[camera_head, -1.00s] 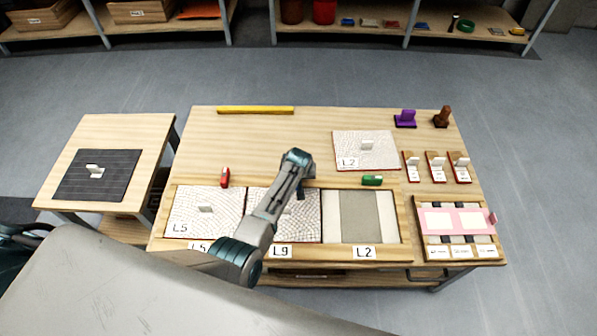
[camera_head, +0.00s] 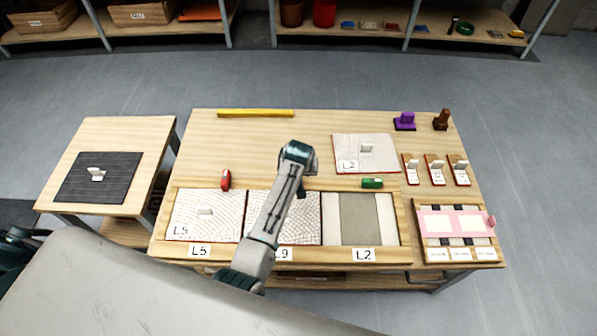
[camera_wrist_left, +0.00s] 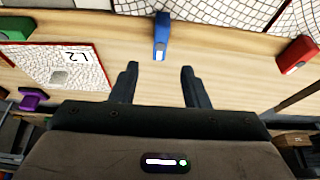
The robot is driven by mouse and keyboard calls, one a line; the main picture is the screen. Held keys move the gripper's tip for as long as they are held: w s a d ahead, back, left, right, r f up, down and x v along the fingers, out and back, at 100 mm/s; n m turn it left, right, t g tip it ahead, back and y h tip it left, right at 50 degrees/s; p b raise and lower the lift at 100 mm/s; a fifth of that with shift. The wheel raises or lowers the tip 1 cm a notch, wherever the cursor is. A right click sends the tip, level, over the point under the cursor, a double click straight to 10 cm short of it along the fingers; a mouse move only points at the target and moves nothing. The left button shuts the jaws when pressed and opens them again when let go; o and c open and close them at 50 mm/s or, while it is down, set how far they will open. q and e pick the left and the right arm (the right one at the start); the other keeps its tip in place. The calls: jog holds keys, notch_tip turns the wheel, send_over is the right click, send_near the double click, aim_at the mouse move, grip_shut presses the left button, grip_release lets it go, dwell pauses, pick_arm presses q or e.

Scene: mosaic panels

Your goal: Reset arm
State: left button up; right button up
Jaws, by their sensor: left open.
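My left arm reaches over the middle of the workbench in the head view. Its gripper (camera_wrist_left: 157,85) shows in the left wrist view, open with nothing between its fingers. In the head view the wrist hides most of the gripper. A blue piece (camera_wrist_left: 161,36) stands just beyond the fingers in the wrist view, apart from them; the arm hides it in the head view. A white mosaic panel marked L2 (camera_head: 378,165) lies on the bench, right of the arm. Panels L5 (camera_head: 190,225) and L9 (camera_head: 308,228) lie in the frame. My right gripper does not show.
The frame's right slot (camera_head: 361,220), labelled L2, shows a bare grey strip. Red (camera_head: 226,180) and green (camera_head: 372,183) pieces sit on the frame's back rail. Purple (camera_head: 404,122) and brown (camera_head: 441,121) handled tools stand back right. A side table (camera_head: 140,140) holds a dark panel (camera_head: 97,188).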

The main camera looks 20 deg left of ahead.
pick_arm(q)
jog(key=s+a+r+m, duration=0.1)
jog(key=s+a, duration=0.3)
jog(key=s, duration=0.5)
jog(key=s+a+r, duration=0.1)
jog(key=s+a, duration=0.3)
jog(key=s, duration=0.5)
jog(key=s+a+r+m, duration=0.1)
jog(key=s+r+m, duration=0.1)
jog(key=s+r, duration=0.5)
jog(key=s+r+m, duration=0.1)
jog(key=s+r, duration=0.2)
jog(key=s, duration=0.8)
jog(key=a+f+g, duration=0.2)
jog(key=a+f, duration=0.1)
jog(key=f, duration=2.9)
jog(key=s+a+f+g, duration=0.1)
jog(key=s+f, duration=1.6)
jog(key=shift+s+f+h, duration=0.2)
jog(key=shift+s+h, duration=0.1)
jog(key=shift+s, duration=0.1)
jog(key=shift+a, duration=0.1)
